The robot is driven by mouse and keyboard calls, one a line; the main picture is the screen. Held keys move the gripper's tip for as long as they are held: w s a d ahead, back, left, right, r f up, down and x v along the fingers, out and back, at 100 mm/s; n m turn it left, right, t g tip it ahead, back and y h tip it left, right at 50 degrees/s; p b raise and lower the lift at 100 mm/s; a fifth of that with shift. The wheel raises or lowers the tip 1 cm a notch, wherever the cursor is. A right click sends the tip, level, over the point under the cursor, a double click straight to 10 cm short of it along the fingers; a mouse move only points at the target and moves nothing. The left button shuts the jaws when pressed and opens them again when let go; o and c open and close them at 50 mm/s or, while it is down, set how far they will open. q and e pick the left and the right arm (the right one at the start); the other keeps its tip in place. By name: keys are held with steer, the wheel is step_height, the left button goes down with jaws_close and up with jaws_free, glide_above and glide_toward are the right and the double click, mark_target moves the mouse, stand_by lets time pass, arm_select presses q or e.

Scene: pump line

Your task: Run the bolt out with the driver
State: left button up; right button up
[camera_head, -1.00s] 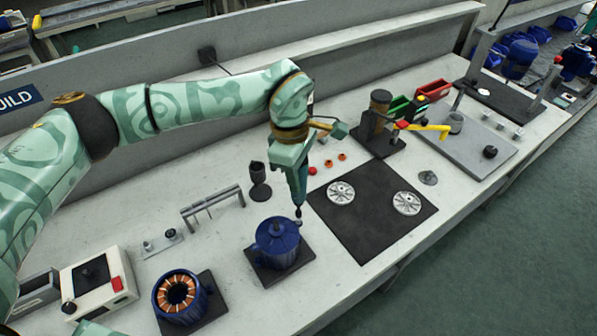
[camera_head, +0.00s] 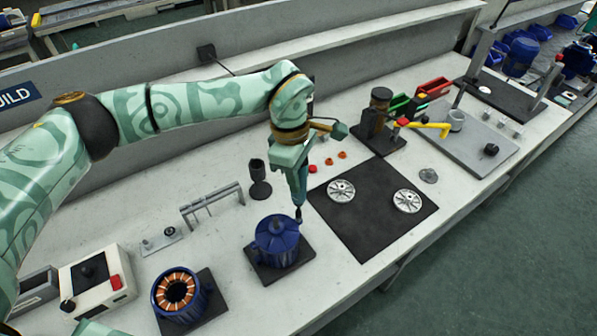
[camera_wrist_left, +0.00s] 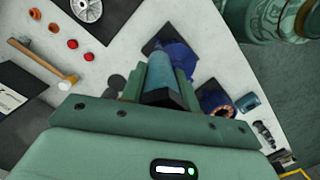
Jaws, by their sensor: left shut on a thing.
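My left gripper (camera_head: 292,158) is shut on the teal-blue driver (camera_head: 299,187), which points down. Its dark bit reaches the right rim of the blue motor housing (camera_head: 275,245), where the bolt sits. The bolt is too small and too covered by the bit to make out, and I cannot tell whether the bit is seated on it. In the left wrist view the driver's body (camera_wrist_left: 161,75) runs forward between the fingers, with the blue housing (camera_wrist_left: 184,58) partly behind it. My right gripper does not show.
A motor with copper windings (camera_head: 178,292) stands front left of the housing. A grey rack (camera_head: 212,203) and a dark cup (camera_head: 259,180) stand behind it. A black mat (camera_head: 372,215) with two silver discs lies to the right. The bench front by the mat is clear.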

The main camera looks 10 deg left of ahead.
arm_select(q)
steer(key=shift+f, duration=0.35)
steer(key=shift+s+f, duration=0.15)
steer(key=shift+s, duration=0.1)
stand_by(1.4)
steer(key=shift+r, duration=0.2)
stand_by(1.0)
step_height(320, 180, up, 5)
steer(key=p, duration=0.4)
steer(key=shift+w+r, duration=0.15)
steer(key=shift+w, duration=0.1)
